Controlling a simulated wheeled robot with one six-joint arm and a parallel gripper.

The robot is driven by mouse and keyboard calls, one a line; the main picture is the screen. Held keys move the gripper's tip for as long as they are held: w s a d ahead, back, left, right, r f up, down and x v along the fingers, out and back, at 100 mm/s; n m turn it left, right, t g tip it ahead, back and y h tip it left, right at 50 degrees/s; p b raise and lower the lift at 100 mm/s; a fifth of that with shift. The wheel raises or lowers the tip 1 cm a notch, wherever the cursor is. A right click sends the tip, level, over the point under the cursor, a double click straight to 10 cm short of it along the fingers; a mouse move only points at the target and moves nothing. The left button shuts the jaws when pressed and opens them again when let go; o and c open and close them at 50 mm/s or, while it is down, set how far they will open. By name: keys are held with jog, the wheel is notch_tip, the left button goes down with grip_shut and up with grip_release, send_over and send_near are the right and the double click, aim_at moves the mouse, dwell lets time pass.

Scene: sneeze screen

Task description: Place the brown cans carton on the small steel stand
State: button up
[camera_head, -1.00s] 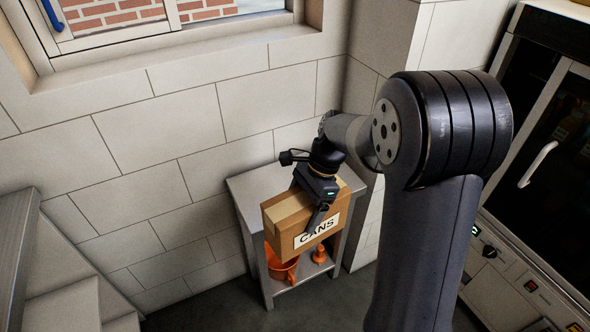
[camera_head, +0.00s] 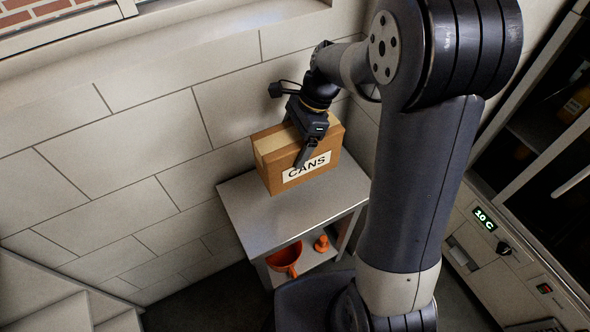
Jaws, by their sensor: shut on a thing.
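The brown cans carton (camera_head: 268,171), with a white CANS label on its front, is at the back of the small steel stand (camera_head: 288,217), near the tiled wall. It is upright and over the stand's top. I cannot tell for sure whether its base touches the top or hangs just above it. My gripper (camera_head: 303,142) is shut on the carton from above, with one finger showing on its front face. The far finger is hidden behind the carton.
An orange bucket (camera_head: 285,257) and a small orange cone-like thing (camera_head: 322,244) are on the stand's lower shelf. A glass-doored appliance (camera_head: 540,150) stands at the right. The stand's top is bare in front of the carton.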

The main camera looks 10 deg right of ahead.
jog(key=shift+f, duration=4.75)
jog(key=shift+f, duration=0.2)
jog(key=o, duration=1.9)
jog(key=shift+r, duration=0.1)
jog(key=shift+r, duration=0.2)
jog(key=v, duration=1.2)
